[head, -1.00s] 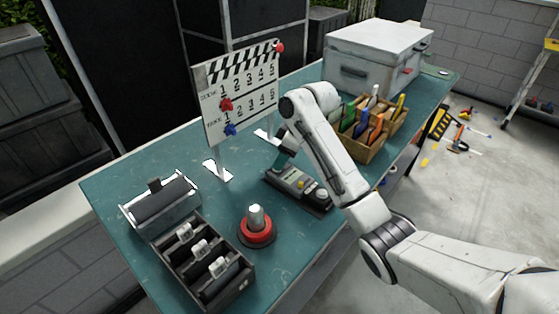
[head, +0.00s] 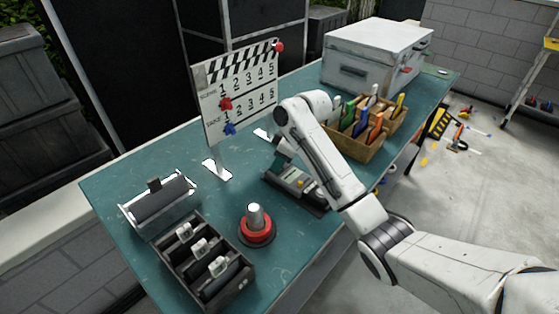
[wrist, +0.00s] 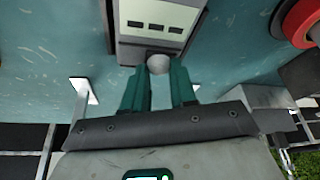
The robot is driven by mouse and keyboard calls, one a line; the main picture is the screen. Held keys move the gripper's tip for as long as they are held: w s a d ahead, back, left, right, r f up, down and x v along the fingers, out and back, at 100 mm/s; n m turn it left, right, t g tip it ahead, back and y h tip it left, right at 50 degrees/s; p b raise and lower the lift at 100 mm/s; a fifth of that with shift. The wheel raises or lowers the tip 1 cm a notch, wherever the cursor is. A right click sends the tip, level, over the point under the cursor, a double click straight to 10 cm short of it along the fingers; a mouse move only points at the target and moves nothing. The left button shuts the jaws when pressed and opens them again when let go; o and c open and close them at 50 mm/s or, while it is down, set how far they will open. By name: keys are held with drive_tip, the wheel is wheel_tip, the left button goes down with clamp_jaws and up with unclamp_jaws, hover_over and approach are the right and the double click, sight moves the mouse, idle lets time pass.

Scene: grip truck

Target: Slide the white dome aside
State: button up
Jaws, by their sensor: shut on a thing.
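The white dome (wrist: 159,63) is a small rounded knob at the near end of a grey device (wrist: 155,30) in the wrist view. My gripper (wrist: 159,75) has two green fingers, one on each side of the dome, and is shut on it. In the head view the device (head: 318,208) lies on the teal table, partly behind my arm. There my gripper (head: 279,162) reaches its far end, and the dome is hidden.
A clapperboard (head: 240,90) stands close left of my arm on white feet. A wooden crate of coloured tools (head: 362,150) is close on the right. A red-ringed post (head: 256,232), a black slotted box (head: 242,282) and a roller tray (head: 160,210) stand front left.

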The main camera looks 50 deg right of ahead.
sight(287, 165)
clamp_jaws()
drive_tip(key=shift+d, duration=1.7)
drive_tip(key=o, duration=0.8)
unclamp_jaws()
drive_tip(key=v, duration=1.1)
drive_tip(key=shift+b, duration=0.3)
drive_tip(key=shift+f, duration=0.1)
